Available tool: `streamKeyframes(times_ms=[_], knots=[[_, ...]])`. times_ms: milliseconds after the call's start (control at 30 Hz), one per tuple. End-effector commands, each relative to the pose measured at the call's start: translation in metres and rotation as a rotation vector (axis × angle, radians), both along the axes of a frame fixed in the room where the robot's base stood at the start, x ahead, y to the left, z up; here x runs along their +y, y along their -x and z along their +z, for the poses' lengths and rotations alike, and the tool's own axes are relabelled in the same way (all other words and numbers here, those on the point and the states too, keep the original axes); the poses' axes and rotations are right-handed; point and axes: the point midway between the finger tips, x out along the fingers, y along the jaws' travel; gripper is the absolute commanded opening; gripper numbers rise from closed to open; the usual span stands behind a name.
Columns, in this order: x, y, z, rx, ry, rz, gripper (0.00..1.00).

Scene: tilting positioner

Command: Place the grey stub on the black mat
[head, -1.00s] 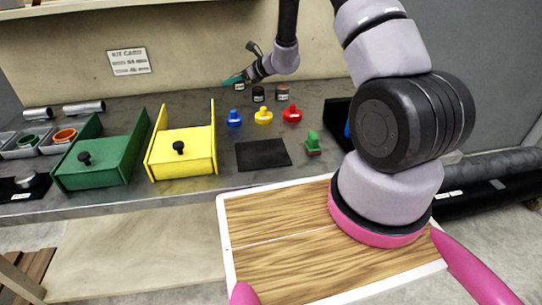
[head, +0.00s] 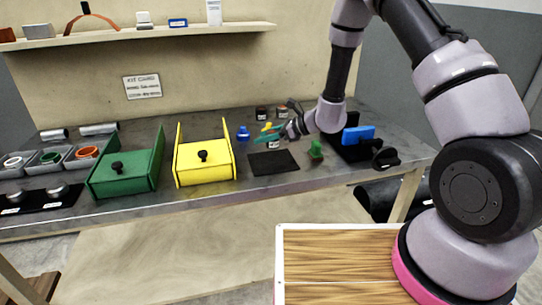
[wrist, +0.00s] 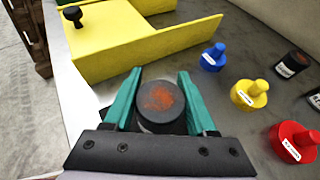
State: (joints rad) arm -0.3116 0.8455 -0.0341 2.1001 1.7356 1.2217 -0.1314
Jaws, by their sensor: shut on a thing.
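My gripper (head: 264,138) with green fingers is shut on a dark grey stub (head: 274,145). In the wrist view the stub (wrist: 160,100) sits between the two fingers, its round top facing the camera with a rust-coloured patch; its lower side is hidden. In the head view a pale label shows on its side. The black mat (head: 272,163) lies flat and bare on the bench. The gripper and stub are by the mat's back edge in the head view; the height of the stub above the bench is hard to tell.
A yellow open box (head: 205,170) stands left of the mat, a green box (head: 125,178) further left. Blue (wrist: 214,56), yellow (wrist: 250,93) and red (wrist: 294,140) knobbed pieces stand nearby with dark jars (wrist: 292,63). A green piece (head: 316,149) stands right of the mat.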

Motion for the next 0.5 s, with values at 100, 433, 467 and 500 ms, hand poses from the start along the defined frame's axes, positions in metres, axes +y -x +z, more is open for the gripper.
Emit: streamKeyframes(times_ms=[100, 433, 467, 500], knots=[[0.000, -0.001, -0.013, 0.001, -0.002, -0.002, 0.00], [0.000, 0.000, -0.049, 0.002, -0.002, -0.001, 0.00], [0.000, 0.000, -0.053, 0.001, -0.001, -0.002, 0.00], [0.000, -0.001, -0.056, 0.000, -0.001, -0.001, 0.00]])
